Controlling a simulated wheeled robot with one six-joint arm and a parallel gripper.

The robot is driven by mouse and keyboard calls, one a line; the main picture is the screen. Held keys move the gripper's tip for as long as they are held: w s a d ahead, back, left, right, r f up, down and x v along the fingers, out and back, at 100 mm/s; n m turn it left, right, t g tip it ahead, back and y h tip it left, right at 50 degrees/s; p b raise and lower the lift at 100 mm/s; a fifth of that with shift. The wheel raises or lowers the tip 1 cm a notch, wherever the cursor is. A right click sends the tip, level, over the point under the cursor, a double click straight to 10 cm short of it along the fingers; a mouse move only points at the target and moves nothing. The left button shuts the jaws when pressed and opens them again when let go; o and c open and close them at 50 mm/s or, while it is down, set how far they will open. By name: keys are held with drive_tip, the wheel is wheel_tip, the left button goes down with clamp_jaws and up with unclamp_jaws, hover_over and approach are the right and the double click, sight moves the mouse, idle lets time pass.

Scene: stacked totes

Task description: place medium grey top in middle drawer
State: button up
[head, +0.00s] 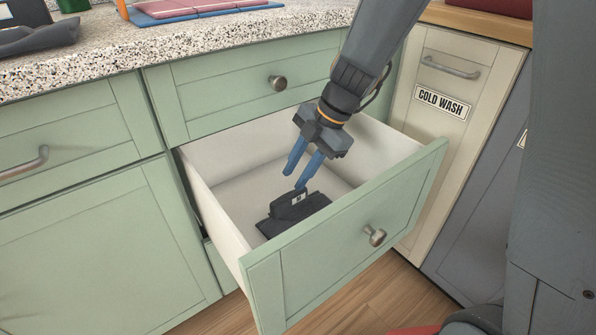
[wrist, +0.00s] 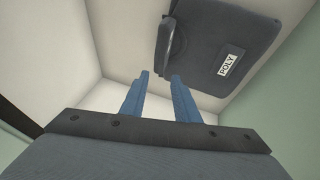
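The middle drawer (head: 345,245) is pulled out, with a green front, a round knob and white inner walls. A dark grey folded top (head: 296,211) lies inside it on the drawer floor, towards the front. In the wrist view the dark grey top (wrist: 215,50) has a raised fold and a white label reading POLY. My gripper (head: 298,172) is over the drawer, its blue fingers pointing down just above the top. The gripper is open and appears clear of the top.
A closed drawer (head: 240,95) is above the open one. A speckled counter (head: 180,45) holds a dark folded item (head: 38,38) at left and pink and blue folded pieces (head: 195,8).

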drive_tip(key=p+v, duration=0.2)
drive_tip(key=v, duration=1)
drive_tip(key=shift+r+p, duration=0.1)
drive_tip(key=shift+p, duration=0.25)
